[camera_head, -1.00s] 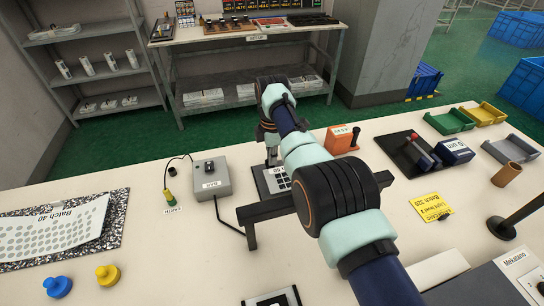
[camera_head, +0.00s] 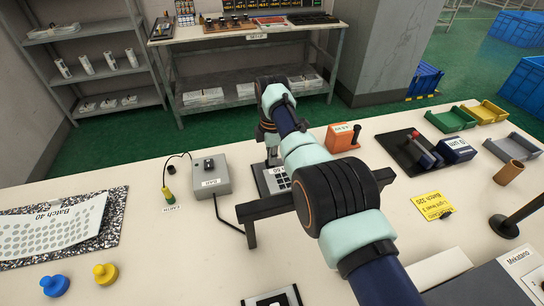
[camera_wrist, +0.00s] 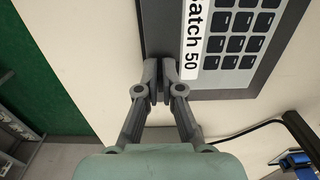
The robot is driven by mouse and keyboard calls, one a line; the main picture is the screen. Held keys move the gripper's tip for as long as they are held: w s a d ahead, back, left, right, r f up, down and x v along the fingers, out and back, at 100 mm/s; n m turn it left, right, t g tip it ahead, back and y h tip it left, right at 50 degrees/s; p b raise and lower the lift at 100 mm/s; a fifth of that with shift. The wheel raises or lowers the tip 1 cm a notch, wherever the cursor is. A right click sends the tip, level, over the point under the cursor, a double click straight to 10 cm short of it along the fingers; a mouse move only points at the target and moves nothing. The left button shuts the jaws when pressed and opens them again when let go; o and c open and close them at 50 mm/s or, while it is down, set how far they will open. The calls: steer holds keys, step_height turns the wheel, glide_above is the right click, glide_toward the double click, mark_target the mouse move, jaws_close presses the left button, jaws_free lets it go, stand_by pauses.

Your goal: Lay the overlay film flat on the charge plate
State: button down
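A film with black keys and a white strip marked "Batch 50" (camera_wrist: 192,42) lies over a grey plate (camera_wrist: 232,95) in the wrist view. The plate also shows in the head view (camera_head: 262,185), mostly hidden behind my arm. My gripper (camera_wrist: 160,66) is at the plate's left part, just left of the white strip, with its fingers close together. I see no film between them, and cannot tell whether the tips touch the plate. Another film marked "Batch 40" (camera_head: 55,230) lies on a speckled mat (camera_head: 115,215) at the left.
A grey box (camera_head: 210,178) with a cable stands left of the plate. A dark bar (camera_head: 262,210) crosses beneath my arm. Blue (camera_head: 55,286) and yellow (camera_head: 105,273) knobs stand at front left. An orange block (camera_head: 342,138), yellow card (camera_head: 433,205) and trays stand right.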

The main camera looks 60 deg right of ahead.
steer(key=c, duration=1.2)
jaws_free()
steer(key=shift+c, duration=0.2)
steer(key=shift+r, duration=0.1)
